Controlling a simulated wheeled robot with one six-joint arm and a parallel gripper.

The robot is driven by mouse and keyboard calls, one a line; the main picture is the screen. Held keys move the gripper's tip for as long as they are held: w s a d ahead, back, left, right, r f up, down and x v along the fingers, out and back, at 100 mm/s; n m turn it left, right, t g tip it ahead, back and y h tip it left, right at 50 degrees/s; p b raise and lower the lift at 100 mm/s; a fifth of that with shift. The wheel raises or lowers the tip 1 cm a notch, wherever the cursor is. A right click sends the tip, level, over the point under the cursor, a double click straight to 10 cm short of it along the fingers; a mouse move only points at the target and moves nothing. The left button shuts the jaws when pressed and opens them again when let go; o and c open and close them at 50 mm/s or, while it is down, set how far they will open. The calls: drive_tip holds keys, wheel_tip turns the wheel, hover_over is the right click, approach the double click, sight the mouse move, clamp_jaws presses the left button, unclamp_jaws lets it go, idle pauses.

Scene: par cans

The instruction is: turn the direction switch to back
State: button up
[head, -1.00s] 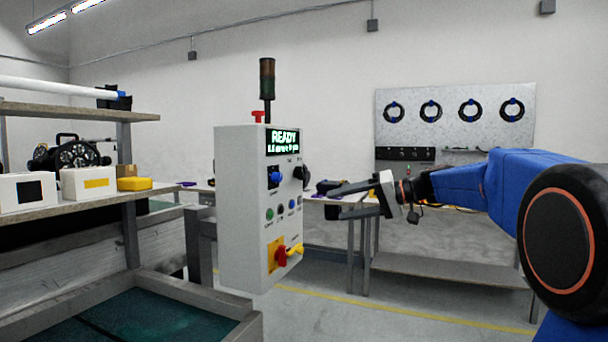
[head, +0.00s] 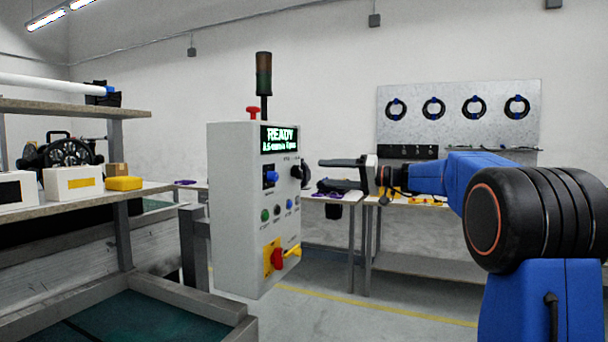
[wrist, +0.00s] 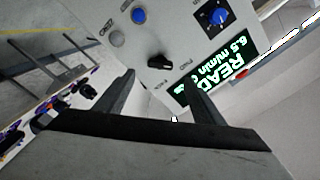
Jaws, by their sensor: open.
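The grey control box (head: 235,205) stands left of centre in the head view, its lit screen reading READY. A black rotary knob (head: 296,171), which looks like the direction switch, sits on its front near the right edge. In the wrist view the black knob (wrist: 160,62) shows just beyond the fingertips, with small lettering around it. I cannot read which setting it points to. My gripper (head: 330,173) is open and empty, to the right of the box and pointing at the knob. In the wrist view its two fingers (wrist: 158,86) are spread, apart from the knob.
The box also carries a blue knob (head: 271,177), small buttons, a red and yellow switch (head: 279,258) and a red top button (head: 253,111). A signal lamp (head: 264,75) rises above it. Shelves with boxes stand left; a bench (head: 425,203) stands behind my arm.

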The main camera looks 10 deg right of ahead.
sight(301, 172)
drive_tip(key=x, duration=0.9)
drive_tip(key=shift+w+a, duration=0.15)
drive_tip(key=shift+a, duration=0.05)
drive_tip(key=shift+c, duration=0.2)
drive_tip(key=c, duration=1)
